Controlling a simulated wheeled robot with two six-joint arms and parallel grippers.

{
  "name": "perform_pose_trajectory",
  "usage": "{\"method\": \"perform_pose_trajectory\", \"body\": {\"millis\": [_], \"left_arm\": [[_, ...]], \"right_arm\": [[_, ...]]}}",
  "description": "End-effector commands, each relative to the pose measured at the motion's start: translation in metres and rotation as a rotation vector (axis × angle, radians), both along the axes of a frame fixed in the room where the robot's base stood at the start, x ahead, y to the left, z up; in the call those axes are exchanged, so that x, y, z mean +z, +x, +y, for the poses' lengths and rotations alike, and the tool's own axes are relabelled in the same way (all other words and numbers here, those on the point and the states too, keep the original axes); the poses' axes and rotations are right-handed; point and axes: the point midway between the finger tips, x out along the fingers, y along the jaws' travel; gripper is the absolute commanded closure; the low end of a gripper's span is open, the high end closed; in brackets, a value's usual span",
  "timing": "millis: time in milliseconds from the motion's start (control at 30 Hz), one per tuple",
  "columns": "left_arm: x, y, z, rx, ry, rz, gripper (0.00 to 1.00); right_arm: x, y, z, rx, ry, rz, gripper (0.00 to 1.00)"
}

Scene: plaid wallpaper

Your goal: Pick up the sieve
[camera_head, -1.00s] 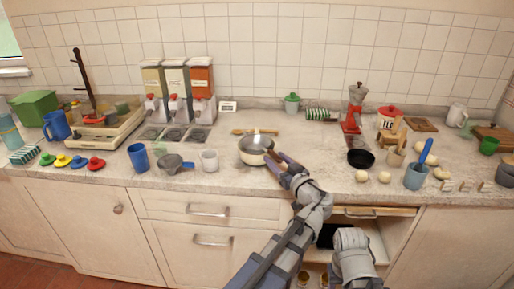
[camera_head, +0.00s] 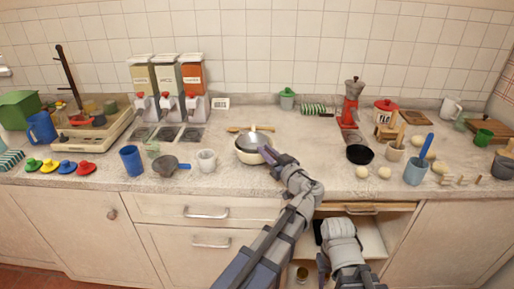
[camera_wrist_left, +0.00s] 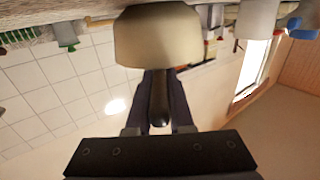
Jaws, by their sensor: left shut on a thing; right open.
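A cream, round vessel (camera_head: 247,157) stands on the worktop near the middle, with a grey, rounded piece (camera_head: 255,138) at its top. I cannot tell for sure whether that grey piece is the sieve's bowl. My left gripper (camera_head: 267,154) is at its right side, shut on a dark handle. In the left wrist view the dark handle (camera_wrist_left: 159,100) lies between the two fingers, and the cream body (camera_wrist_left: 157,38) is just beyond it. My right gripper (camera_head: 322,250) is low in front of the open cabinet, open and empty, partly hidden by its own arm.
A grey pan-like cup with a blue handle (camera_head: 166,168) and a white mug (camera_head: 206,160) stand to the left. A wooden utensil (camera_head: 248,129) lies behind the vessel. A black pan (camera_head: 359,154) and a red moka pot (camera_head: 350,115) stand to the right.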

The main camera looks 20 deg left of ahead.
Motion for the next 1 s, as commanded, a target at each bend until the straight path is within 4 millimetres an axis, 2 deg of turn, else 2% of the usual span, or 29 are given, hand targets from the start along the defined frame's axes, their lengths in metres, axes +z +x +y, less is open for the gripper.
{"method": "perform_pose_trajectory", "body": {"millis": [667,867,1000], "left_arm": [[0.001,0.0,0.0,0.0,0.0,0.0,1.0],[0.013,0.0,0.0,0.0,0.0,0.0,1.0],[0.03,0.0,0.0,0.0,0.0,0.0,1.0]], "right_arm": [[0.001,0.0,0.0,0.0,0.0,0.0,0.53],[0.013,0.0,0.0,0.0,0.0,0.0,0.53],[0.03,0.0,0.0,0.0,0.0,0.0,0.53]]}}
